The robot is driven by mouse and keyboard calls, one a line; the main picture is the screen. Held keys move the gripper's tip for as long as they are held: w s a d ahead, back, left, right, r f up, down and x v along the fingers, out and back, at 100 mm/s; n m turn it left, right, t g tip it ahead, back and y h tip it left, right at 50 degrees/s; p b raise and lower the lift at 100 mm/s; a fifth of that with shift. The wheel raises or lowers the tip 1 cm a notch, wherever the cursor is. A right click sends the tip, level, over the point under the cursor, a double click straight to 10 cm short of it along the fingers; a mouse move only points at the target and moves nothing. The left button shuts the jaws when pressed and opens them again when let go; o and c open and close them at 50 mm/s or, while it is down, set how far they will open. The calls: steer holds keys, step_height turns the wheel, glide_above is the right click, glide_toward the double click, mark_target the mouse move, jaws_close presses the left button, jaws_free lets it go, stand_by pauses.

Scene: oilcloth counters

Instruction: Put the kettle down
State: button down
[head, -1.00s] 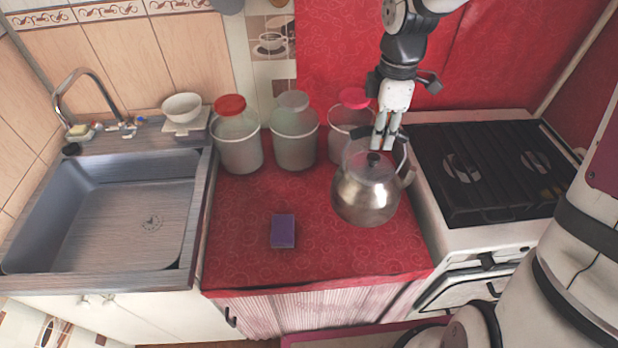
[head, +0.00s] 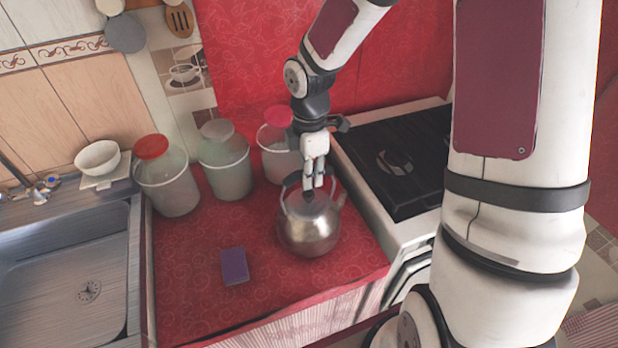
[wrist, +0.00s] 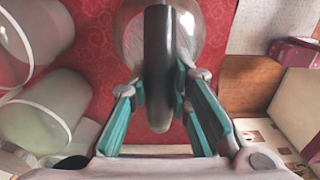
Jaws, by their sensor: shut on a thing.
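The kettle (head: 308,232) is a rounded, shiny metal pot with a dark handle, upright at the right side of the red counter (head: 200,290). My gripper (head: 313,184) is above it, shut on its handle. In the wrist view the dark handle (wrist: 158,65) runs between the teal finger pads of my gripper (wrist: 160,105), with the kettle's body (wrist: 197,38) behind it. The kettle's base appears at or very near the counter; I cannot tell whether it touches.
Three lidded jars (head: 225,170) stand along the back of the counter, one close behind the kettle. A purple sponge (head: 234,266) lies left of the kettle. The stove (head: 395,165) is to the right, the sink (head: 60,260) to the left. The front middle of the counter is clear.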

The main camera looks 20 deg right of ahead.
steer(key=shift+f, duration=0.95)
steer(key=c, duration=1.5)
jaws_free()
step_height(320, 180, up, 12)
steer(key=shift+r, duration=0.15)
steer(key=shift+s+a+r+m+t, duration=0.1)
steer(key=shift+s+r+m+t, duration=0.85)
steer(key=shift+s+r+m, duration=1.85)
steer(key=shift+s+r+m+t, duration=1)
steer(key=shift+s+r+m, duration=1.05)
steer(key=shift+s+m, duration=1.45)
steer(key=shift+s+a+r+m+t, duration=0.1)
steer(key=shift+s+r+m+t, duration=0.85)
steer(key=shift+s+r+m, duration=2.1)
